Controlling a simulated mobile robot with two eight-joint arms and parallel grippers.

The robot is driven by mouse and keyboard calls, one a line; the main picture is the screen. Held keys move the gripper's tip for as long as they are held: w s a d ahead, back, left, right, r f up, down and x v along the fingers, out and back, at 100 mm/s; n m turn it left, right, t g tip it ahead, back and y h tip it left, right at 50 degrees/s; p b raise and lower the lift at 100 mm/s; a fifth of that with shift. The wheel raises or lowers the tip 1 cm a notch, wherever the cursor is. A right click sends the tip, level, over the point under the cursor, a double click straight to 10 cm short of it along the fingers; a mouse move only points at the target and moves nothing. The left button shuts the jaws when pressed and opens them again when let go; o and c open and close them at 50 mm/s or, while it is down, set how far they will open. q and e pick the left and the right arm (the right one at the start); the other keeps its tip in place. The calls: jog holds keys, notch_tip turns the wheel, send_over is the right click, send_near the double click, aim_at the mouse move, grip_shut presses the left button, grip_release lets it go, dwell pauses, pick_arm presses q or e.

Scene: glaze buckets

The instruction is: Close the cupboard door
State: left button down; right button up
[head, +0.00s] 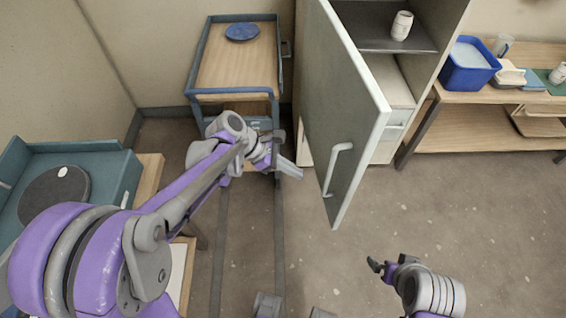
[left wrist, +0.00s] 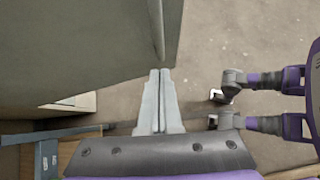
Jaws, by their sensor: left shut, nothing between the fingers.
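The cupboard door (head: 345,110) is a grey-green panel that stands wide open, swung out from the cupboard (head: 448,30) toward me. Its outer face, with a pale bar handle (head: 336,170), is on the left. In the left wrist view the door (left wrist: 70,50) fills the upper left, with the handle (left wrist: 157,25) above the fingers. My left gripper (head: 297,172) is shut and empty, on the handle side of the door, just left of the handle. In the left wrist view its fingers (left wrist: 160,75) are together; contact with the door cannot be told. My right gripper (head: 379,267) is low, right of the door; its opening is unclear.
A white cup (head: 401,25) stands on the cupboard's shelf (head: 365,35). A trolley (head: 205,75) with a blue plate (head: 242,31) stands left of the cupboard. A wooden table (head: 480,97) with a blue bucket (head: 468,75) is at right. The floor (head: 490,230) at lower right is clear.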

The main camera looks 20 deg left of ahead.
pick_arm(q)
jog(key=shift+w+d+f, duration=0.2)
jog(key=shift+d+f, duration=0.05)
jog(key=shift+d, duration=0.65)
jog(key=shift+w+d+f, duration=0.25)
jog(key=shift+d, duration=0.6)
jog(key=shift+w+d+f, duration=0.2)
jog(key=shift+d+f, duration=0.05)
jog(key=shift+d, duration=0.65)
jog(key=shift+d, duration=0.1)
